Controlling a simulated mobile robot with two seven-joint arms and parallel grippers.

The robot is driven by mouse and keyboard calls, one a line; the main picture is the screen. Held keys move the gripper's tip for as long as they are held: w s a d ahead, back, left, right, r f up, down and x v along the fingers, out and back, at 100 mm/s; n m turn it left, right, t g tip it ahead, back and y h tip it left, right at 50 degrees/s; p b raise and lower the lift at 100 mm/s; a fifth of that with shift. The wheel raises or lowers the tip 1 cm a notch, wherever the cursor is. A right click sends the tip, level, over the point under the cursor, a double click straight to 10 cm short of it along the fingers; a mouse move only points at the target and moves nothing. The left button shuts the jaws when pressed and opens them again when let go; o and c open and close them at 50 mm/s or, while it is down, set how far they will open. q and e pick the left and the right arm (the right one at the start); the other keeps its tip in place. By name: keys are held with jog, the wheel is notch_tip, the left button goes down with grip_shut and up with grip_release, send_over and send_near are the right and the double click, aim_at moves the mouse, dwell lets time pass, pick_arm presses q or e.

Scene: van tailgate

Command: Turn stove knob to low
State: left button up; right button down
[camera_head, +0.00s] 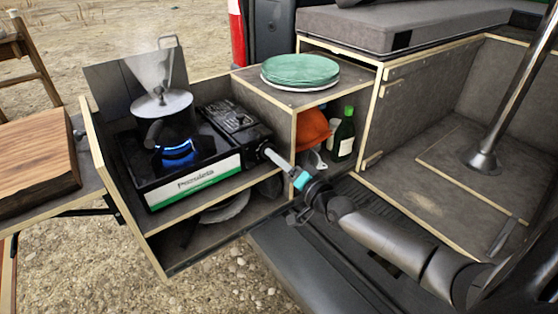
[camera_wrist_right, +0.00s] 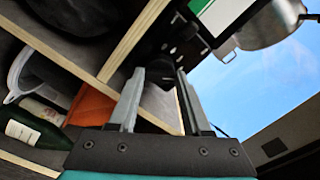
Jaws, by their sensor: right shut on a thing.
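The black camping stove (camera_head: 165,188) sits on the upper shelf of the pull-out kitchen box, with a white and green front label. A blue flame (camera_head: 178,154) burns on it under a steaming metal pot (camera_head: 163,112). My right gripper (camera_head: 266,153) reaches the stove's right front end. In the right wrist view its two grey fingers (camera_wrist_right: 158,78) are shut on the dark stove knob (camera_wrist_right: 160,72). In the head view the fingers cover the knob, and I cannot read its setting. My left gripper is not in view.
Green plates (camera_head: 299,69) rest on the cabinet top right of the stove. An orange item (camera_head: 312,127) and a green bottle (camera_head: 344,134) stand in the open compartment near my gripper. A wooden board (camera_head: 37,167) lies at the left.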

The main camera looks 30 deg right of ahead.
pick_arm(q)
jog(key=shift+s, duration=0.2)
pick_arm(e)
jog(key=shift+r, duration=0.1)
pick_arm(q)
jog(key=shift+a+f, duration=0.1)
pick_arm(e)
jog(key=shift+c, duration=1.7)
grip_release()
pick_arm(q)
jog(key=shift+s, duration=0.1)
